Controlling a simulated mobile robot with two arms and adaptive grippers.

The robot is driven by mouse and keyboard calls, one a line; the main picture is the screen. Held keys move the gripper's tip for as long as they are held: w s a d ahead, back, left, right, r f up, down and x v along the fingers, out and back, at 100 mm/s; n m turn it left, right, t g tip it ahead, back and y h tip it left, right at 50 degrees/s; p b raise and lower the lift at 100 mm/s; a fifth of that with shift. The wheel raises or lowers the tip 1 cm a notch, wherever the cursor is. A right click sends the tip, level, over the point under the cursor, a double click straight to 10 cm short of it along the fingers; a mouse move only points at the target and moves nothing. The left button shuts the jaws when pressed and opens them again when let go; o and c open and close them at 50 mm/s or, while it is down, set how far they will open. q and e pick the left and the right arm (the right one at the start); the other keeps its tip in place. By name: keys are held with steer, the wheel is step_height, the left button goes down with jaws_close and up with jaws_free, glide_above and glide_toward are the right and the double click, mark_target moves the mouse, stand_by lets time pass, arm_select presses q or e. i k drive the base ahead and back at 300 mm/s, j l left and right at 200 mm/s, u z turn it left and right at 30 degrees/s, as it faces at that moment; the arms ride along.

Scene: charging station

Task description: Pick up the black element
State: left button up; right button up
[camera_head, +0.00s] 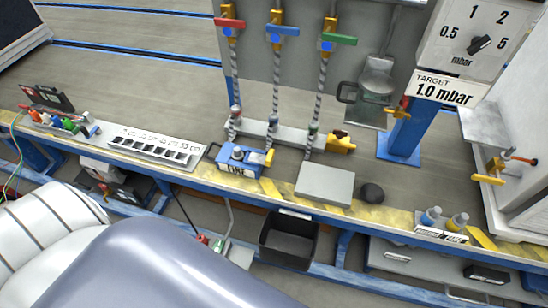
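Other black things are also in view, so I cannot be sure which one the task names. A black device (47,97) stands on the bench at the far left. Neither of my grippers shows in the head view. A large smooth grey-blue shape covers the lower left and hides part of the floor and the lower shelf.
A blue TIME box (239,161) and a white slotted tray (158,146) stand on the bench. Valves with red, blue and green handles (340,39) rise behind. A gauge (478,37) is at right. Small bottles (431,216) stand near the front edge. A black bin (289,240) hangs below.

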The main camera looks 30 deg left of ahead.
mark_target(237, 155)
steer(key=u, duration=1.25)
steer(key=i+j+z, duration=0.15)
steer(key=z, duration=0.3)
steer(key=i+j+z, duration=0.1)
steer(key=j+z, duration=0.3)
steer(key=i+j+z, duration=0.1)
steer(key=j+z, duration=0.35)
steer(key=l, duration=0.1)
